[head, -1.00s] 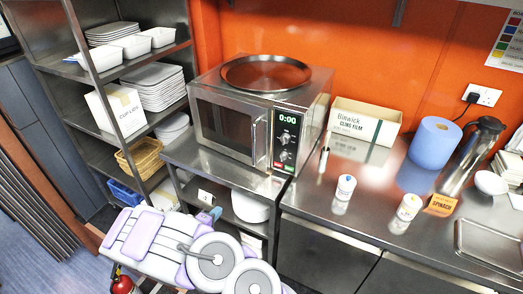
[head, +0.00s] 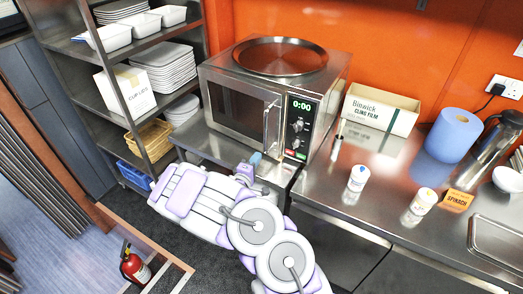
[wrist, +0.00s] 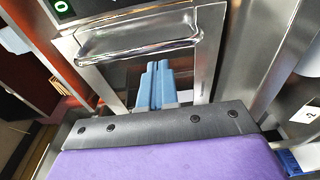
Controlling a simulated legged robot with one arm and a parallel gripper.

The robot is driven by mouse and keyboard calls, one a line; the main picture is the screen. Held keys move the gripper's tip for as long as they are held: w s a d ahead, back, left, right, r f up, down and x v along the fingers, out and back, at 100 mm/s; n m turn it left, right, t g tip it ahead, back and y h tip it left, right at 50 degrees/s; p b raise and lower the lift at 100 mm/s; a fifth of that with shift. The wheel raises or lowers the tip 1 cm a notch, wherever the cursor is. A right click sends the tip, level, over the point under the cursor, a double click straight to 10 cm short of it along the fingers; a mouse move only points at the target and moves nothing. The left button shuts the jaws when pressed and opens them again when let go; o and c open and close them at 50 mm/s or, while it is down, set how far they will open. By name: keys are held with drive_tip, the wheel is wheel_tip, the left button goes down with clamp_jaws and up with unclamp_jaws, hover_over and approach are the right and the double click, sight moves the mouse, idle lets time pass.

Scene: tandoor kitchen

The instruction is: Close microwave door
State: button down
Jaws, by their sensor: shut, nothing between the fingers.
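The steel microwave (head: 272,95) stands on a metal counter, with its dark-windowed door (head: 236,108) facing front. The door looks flush or nearly flush with the body; I cannot tell if a small gap remains. Its bar handle (head: 267,124) is on the door's right side, beside the control panel (head: 299,125) reading 0:00. In the wrist view the handle (wrist: 138,43) crosses above my fingers. My gripper (head: 255,158) is shut and empty, just below the microwave's front in the head view. Its blue fingers (wrist: 155,85) point at the door; contact is not clear.
A round steel tray (head: 280,56) lies on the microwave. A shelf rack with plates (head: 165,68) stands left. The right counter holds a cling film box (head: 380,110), a blue roll (head: 453,135) and small jars. A fire extinguisher (head: 134,266) stands on the floor at lower left.

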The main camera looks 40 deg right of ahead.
sight(265, 144)
drive_tip(key=x, duration=0.4)
drive_tip(key=shift+d, duration=0.2)
drive_tip(key=shift+w+d+b, duration=0.35)
drive_tip(key=shift+w+d, duration=0.2)
drive_tip(key=shift+w, duration=0.05)
drive_tip(key=shift+d, duration=0.15)
drive_tip(key=d, duration=0.1)
drive_tip(key=d+b, duration=0.1)
drive_tip(key=d, duration=0.1)
drive_tip(key=shift+w+d, duration=0.2)
drive_tip(key=shift+d, duration=0.05)
drive_tip(key=shift+r, duration=0.1)
drive_tip(key=shift+w+a+r, duration=0.1)
drive_tip(key=shift+r, duration=0.05)
